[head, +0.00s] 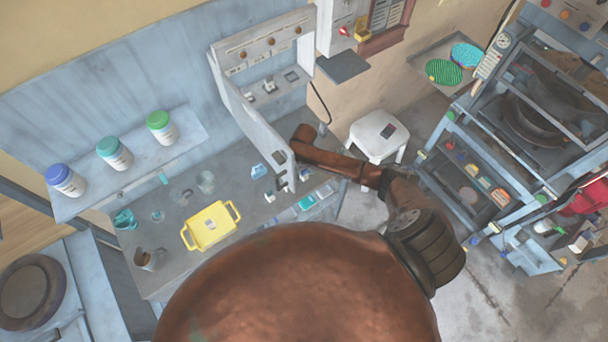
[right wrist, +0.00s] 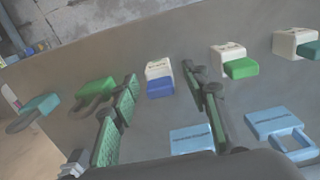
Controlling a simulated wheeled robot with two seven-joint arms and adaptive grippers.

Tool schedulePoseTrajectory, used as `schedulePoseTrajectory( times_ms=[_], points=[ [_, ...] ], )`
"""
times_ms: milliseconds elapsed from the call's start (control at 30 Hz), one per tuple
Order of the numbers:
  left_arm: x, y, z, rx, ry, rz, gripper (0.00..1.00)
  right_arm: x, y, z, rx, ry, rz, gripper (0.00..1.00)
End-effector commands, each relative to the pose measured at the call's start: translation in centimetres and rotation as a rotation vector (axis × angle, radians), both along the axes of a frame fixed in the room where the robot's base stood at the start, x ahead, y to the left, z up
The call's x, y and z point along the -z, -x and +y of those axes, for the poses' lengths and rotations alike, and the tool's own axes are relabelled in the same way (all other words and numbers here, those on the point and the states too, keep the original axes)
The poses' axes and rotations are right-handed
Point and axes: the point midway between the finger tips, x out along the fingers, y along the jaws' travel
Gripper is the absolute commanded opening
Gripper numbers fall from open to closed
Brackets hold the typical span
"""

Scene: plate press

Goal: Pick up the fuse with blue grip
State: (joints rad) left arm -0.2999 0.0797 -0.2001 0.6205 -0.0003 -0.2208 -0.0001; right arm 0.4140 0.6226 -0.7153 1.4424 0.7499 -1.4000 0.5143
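The fuse with the blue grip (right wrist: 160,79) has a white labelled body and lies on the grey worktop. In the right wrist view it shows between and just beyond the fingertips of my right gripper (right wrist: 165,95). The fingers have green pads and stand apart on either side of it, with no visible contact. In the head view my right gripper (head: 281,183) is small and dark above the worktop, partly hidden, near the upright grey panel. I cannot make out the blue fuse there. My left gripper is not in view.
A fuse with a green grip (right wrist: 240,68) lies right of the right finger, with a teal-gripped fuse (right wrist: 309,50) farther right. Light blue pieces (right wrist: 190,139) lie nearer. A green-handled piece (right wrist: 95,87) is left. A yellow tray (head: 232,236) stands on the worktop (head: 180,268).

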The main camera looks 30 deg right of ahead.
Motion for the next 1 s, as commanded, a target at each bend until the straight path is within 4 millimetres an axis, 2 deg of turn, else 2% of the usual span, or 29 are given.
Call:
schedulePoseTrajectory(
  times_ms=[67, 600, 867, 1000],
  points=[
    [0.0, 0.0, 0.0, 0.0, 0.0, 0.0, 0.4, 0.0, 0.0, 0.0, 0.0, 0.0, 0.0, 0.36],
    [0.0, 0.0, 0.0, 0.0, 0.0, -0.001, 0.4, 0.0, 0.0, 0.0, 0.0, 0.0, 0.0, 0.0],
    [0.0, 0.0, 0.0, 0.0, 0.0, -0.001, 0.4, -0.2, 0.0, 0.0, 0.0, 0.0, 0.0, 0.0],
    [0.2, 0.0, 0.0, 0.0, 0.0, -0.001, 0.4, -1.5, -0.1, 0.0, 0.0, -0.001, -0.003, 0.0]
  ],
)
